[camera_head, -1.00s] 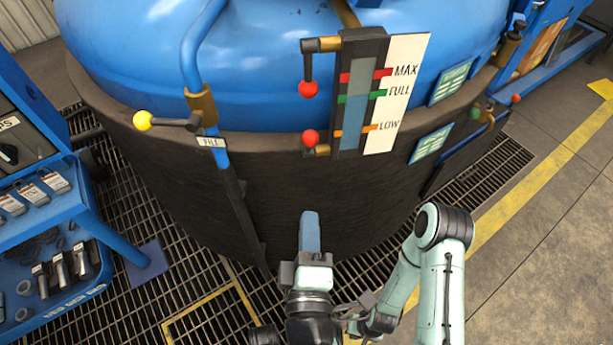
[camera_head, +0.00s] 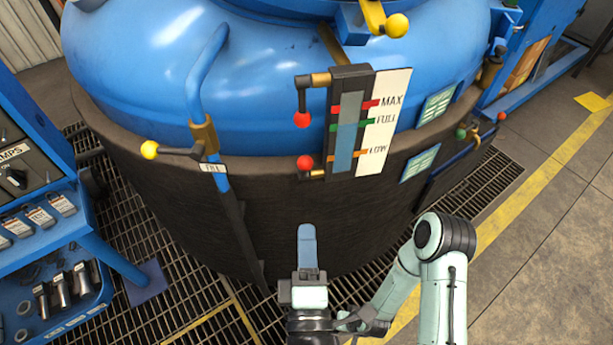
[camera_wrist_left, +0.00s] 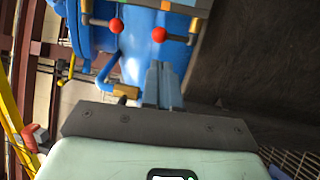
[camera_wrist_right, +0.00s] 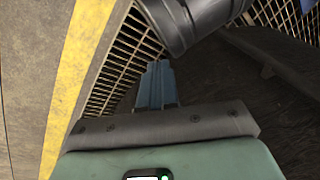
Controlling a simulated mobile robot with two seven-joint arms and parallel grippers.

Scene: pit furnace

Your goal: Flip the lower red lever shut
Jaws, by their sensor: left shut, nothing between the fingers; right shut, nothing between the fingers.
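The lower red lever has a red ball (camera_head: 304,162) beside the bottom of the level gauge (camera_head: 345,125), just above its brass fitting. It also shows in the left wrist view (camera_wrist_left: 159,35), beyond the fingertips. The upper red lever (camera_head: 303,118) hangs down from its fitting at the gauge's top. My left gripper (camera_head: 307,232) is shut and empty, below the lower lever in the picture and apart from it.
The blue furnace vessel (camera_head: 260,100) with its dark lower wall (camera_head: 190,220) fills the middle. A yellow-ball lever (camera_head: 149,150) stands left on the fill pipe, another yellow ball (camera_head: 397,26) at the top. A blue tool rack (camera_head: 50,270) is at left. Open floor lies right.

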